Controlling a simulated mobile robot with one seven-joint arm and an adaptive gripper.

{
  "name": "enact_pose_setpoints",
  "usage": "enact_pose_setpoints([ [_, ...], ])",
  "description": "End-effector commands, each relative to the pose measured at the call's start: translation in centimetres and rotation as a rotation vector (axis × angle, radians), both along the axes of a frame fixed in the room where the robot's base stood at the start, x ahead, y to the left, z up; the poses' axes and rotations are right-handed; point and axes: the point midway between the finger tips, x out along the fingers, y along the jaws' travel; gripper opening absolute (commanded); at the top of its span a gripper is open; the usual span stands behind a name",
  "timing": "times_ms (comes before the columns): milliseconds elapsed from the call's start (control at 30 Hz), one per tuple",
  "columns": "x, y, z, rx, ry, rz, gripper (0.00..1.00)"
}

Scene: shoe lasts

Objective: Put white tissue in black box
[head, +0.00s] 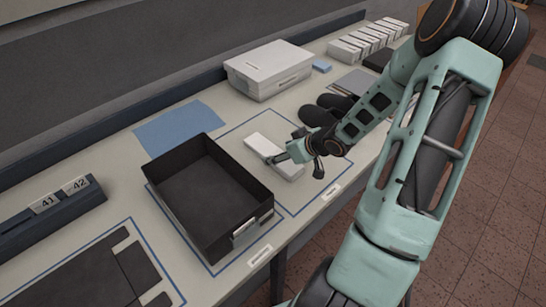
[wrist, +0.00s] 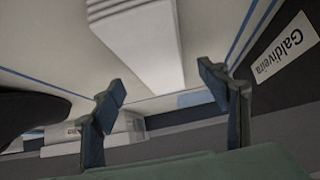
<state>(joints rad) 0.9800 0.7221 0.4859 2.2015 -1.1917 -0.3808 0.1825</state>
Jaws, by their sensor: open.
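The white tissue (head: 266,146) lies as a flat white stack on the table, inside a blue outlined area right of the black box. In the wrist view the white tissue (wrist: 140,42) shows at the top, ahead of the gap between my fingers. The black box (head: 207,204) is open at the top and looks empty. Its labelled side, the black box (wrist: 268,85), shows at right in the wrist view. My gripper (head: 279,157) is open and empty, low at the tissue's right part; I cannot tell whether it touches. My gripper (wrist: 162,92) shows both fingers apart.
Dark shoe-shaped lasts (head: 325,108) stand behind my gripper. A white lidded box (head: 268,72) is at the back, and a blue cloth (head: 180,127) lies behind the black box. A dark rack (head: 45,213) with number cards is at left. Several small white boxes (head: 370,40) stand far right.

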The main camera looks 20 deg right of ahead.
Motion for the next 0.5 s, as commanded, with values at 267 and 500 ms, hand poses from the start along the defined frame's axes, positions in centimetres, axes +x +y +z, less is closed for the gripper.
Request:
enact_pose_setpoints([
  [267, 2.0, 0.8, -2.1, 0.0, 0.001, 0.0, 0.68],
  [500, 2.0, 0.8, -2.0, 0.0, 0.001, -0.001, 0.65],
])
